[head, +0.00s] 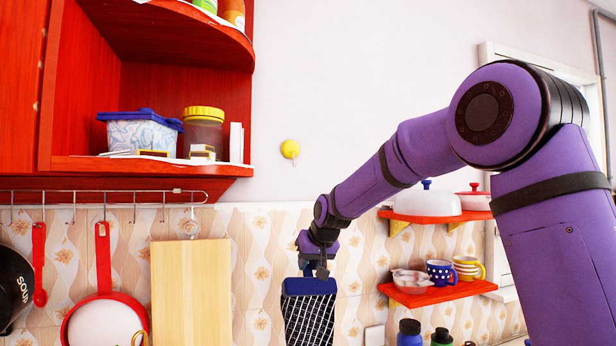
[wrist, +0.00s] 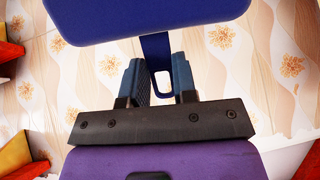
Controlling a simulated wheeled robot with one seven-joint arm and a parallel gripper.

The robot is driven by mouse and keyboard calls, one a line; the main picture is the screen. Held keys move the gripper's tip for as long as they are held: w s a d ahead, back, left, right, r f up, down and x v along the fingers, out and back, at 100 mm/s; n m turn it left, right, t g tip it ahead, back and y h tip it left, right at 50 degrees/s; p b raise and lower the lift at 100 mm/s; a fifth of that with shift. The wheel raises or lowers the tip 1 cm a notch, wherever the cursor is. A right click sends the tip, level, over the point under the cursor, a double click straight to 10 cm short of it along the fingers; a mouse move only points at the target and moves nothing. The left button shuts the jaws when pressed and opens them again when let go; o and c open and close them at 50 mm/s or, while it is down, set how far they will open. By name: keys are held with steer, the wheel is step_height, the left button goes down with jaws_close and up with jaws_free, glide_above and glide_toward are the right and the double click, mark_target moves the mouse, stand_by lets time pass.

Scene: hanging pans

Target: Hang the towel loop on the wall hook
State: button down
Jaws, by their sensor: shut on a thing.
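The towel (head: 309,318) is dark blue with a white grid pattern and a plain blue top band. It hangs below my gripper (head: 318,266) in front of the tiled wall, its lower part cut off by the frame. In the wrist view, the blue towel loop (wrist: 156,46) runs down from the towel's blue band (wrist: 150,15) between the two fingers of my gripper (wrist: 157,75), which is shut on it. The wall hook (head: 290,150) is a round yellow piece on the plain wall, up and slightly left of my gripper in the head view, clearly apart from the towel.
A red cabinet (head: 155,165) with an open shelf is on the upper left. Below it, a metal rail (head: 90,192) holds pans and a cutting board (head: 190,290). Red shelves (head: 440,293) with cups and dishes are at the right. The wall around the hook is clear.

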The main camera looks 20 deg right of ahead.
steer(key=s+a+r+m+t, duration=0.1)
steer(key=s+r+t, duration=0.25)
steer(key=r, duration=0.85)
steer(key=s+a+r+t, duration=0.2)
steer(key=s+r+t, duration=0.15)
steer(key=r, duration=0.85)
steer(key=shift+g, duration=0.3)
steer(key=shift+w+d+r+x, duration=0.15)
steer(key=shift+r+x, duration=0.2)
steer(key=shift+x, duration=1.3)
steer(key=shift+w+d+r+x, duration=0.15)
steer(key=shift+r+x, duration=0.2)
steer(key=shift+x, duration=1.3)
steer(key=shift+w+d+r+x, duration=0.15)
steer(key=shift+r+x, duration=0.2)
steer(key=shift+x, duration=1.3)
steer(key=shift+f, duration=0.1)
steer(key=c, duration=0.8)
jaws_free()
